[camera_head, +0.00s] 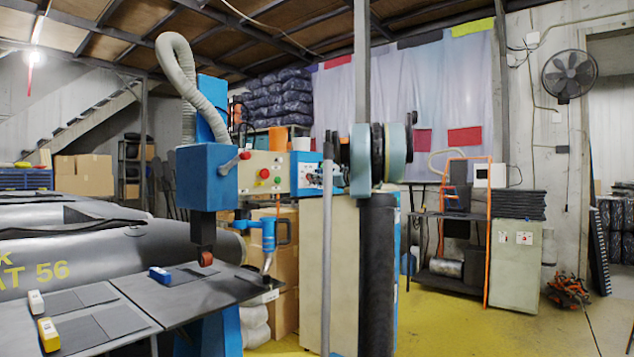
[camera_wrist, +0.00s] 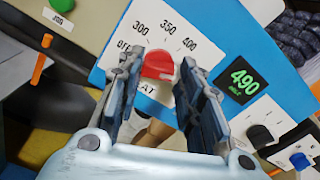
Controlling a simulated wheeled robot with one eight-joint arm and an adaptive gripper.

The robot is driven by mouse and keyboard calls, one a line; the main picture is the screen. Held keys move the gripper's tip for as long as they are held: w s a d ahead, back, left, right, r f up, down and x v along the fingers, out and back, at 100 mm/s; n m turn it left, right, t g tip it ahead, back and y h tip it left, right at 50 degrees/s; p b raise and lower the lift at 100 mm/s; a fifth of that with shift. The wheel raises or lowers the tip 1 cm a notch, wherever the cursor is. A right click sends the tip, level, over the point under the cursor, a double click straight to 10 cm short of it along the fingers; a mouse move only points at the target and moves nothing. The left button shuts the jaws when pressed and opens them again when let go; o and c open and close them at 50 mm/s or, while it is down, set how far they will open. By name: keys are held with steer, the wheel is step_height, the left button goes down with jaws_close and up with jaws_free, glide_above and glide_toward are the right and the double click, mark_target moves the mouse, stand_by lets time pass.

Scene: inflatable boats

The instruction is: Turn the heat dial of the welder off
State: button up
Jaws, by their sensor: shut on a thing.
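The welder (camera_head: 207,175) is a tall blue machine left of centre in the head view. In the wrist view its blue and white panel (camera_wrist: 215,35) carries the red heat dial (camera_wrist: 158,65). The dial's scale shows OFF at the left, then 300, 350 and 400. A green display (camera_wrist: 243,85) reads 490. My gripper (camera_wrist: 163,64) is shut on the red dial, with one dark finger at each side of it. The dial's pointer mark is not clear. In the head view my arm hides part of the panel area, and I cannot make out the dial.
An orange switch (camera_wrist: 41,67) is at the left. In the head view a work table (camera_head: 190,290) stands before the welder, beside a grey inflatable boat (camera_head: 110,250). Yellow floor (camera_head: 450,320) is clear at right.

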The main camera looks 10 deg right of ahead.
steer(key=n, duration=3.3)
steer(key=shift+s+a+f, duration=0.1)
steer(key=shift+s+a, duration=0.05)
steer(key=shift+n, duration=0.3)
steer(key=o, duration=1.1)
steer(key=shift+c, duration=0.2)
